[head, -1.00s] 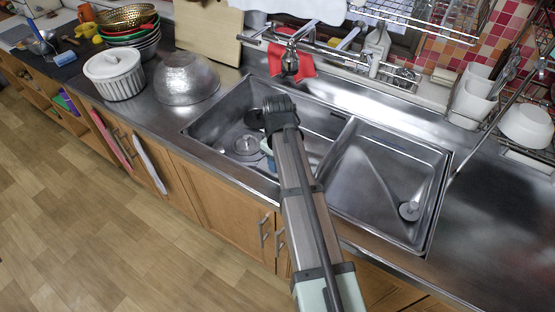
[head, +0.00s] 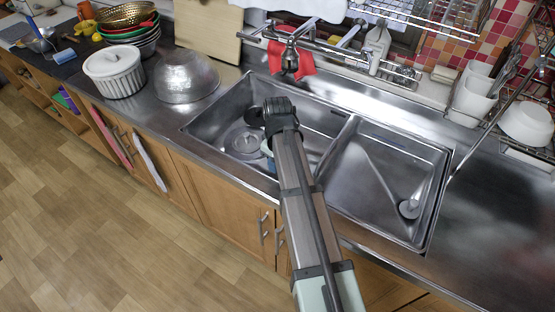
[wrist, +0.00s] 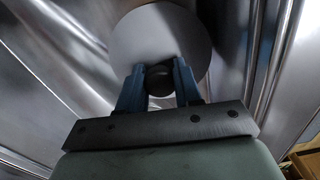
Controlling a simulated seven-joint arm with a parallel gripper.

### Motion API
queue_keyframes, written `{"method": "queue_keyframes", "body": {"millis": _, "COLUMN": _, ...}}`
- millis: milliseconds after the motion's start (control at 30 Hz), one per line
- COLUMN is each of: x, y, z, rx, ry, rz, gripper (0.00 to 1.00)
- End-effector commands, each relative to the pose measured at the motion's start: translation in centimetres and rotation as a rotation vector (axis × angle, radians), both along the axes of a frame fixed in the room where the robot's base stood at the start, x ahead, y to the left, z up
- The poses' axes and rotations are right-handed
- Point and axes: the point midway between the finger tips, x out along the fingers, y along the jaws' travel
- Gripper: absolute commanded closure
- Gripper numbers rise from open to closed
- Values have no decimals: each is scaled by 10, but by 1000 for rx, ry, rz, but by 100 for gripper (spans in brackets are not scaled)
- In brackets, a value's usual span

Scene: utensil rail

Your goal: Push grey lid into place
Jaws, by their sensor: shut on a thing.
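The grey lid (wrist: 133,34) is a plain round disc in the wrist view, with a dark round knob (wrist: 159,82) on its near side. The blue fingers of my gripper (wrist: 159,88) are closed on the knob from both sides. The fingers cover the lower part of the disc. In the head view, a round grey disc (head: 240,141) shows in the left basin of the steel sink (head: 205,128). My arm comes in from the lower right, and its end hides most of the gripper. I cannot tell whether the disc touches the basin floor.
The basin walls and the divider (head: 339,147) stand close around my arm. A faucet with a red cloth (head: 304,64) stands behind the sink. A metal bowl (head: 187,79) and a white lidded pot (head: 115,76) stand on the left counter.

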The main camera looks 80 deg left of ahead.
Motion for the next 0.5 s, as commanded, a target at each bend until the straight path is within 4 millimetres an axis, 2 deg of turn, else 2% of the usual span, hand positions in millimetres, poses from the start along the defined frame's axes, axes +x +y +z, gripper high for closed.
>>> {"method": "queue_keyframes", "body": {"millis": 333, "x": 0, "y": 0, "z": -6, "rx": 0, "ry": 0, "rz": 0, "gripper": 96}}
{"method": "queue_keyframes", "body": {"millis": 367, "x": 0, "y": 0, "z": -6, "rx": 0, "ry": 0, "rz": 0, "gripper": 65}}
{"method": "queue_keyframes", "body": {"millis": 500, "x": 0, "y": 0, "z": -6, "rx": 0, "ry": 0, "rz": 0, "gripper": 52}}
